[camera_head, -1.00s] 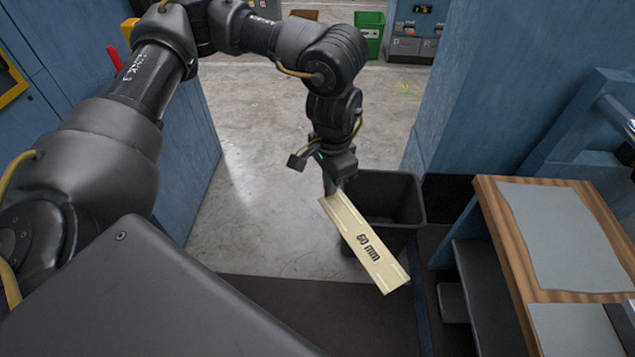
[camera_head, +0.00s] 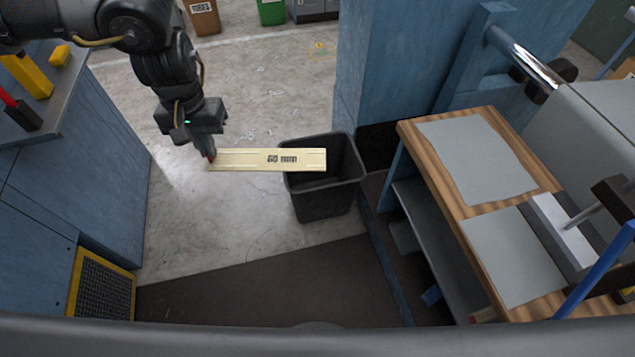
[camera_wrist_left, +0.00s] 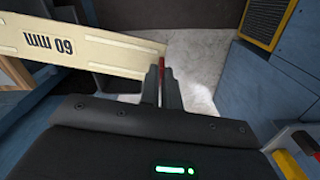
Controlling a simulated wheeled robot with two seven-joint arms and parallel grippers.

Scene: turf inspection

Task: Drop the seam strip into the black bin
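The seam strip (camera_head: 245,159) is a long cream piece marked "60 mm". My left gripper (camera_head: 209,157) is shut on its left end. The strip extends to the right, and its far end overlaps the black bin's opening in the head view. The black bin (camera_head: 325,200) stands on the floor to the right of the gripper, with its open top showing. In the left wrist view the strip (camera_wrist_left: 100,50) runs left from the fingers (camera_wrist_left: 161,85), with its end at the fingertips. My right gripper is in neither view.
A wooden-topped bench (camera_head: 452,195) with grey sheets stands right of the bin. A blue cabinet (camera_head: 85,170) stands at the left. A green bin (camera_head: 271,12) and a brown box (camera_head: 203,18) are far back. Concrete floor around the gripper is clear.

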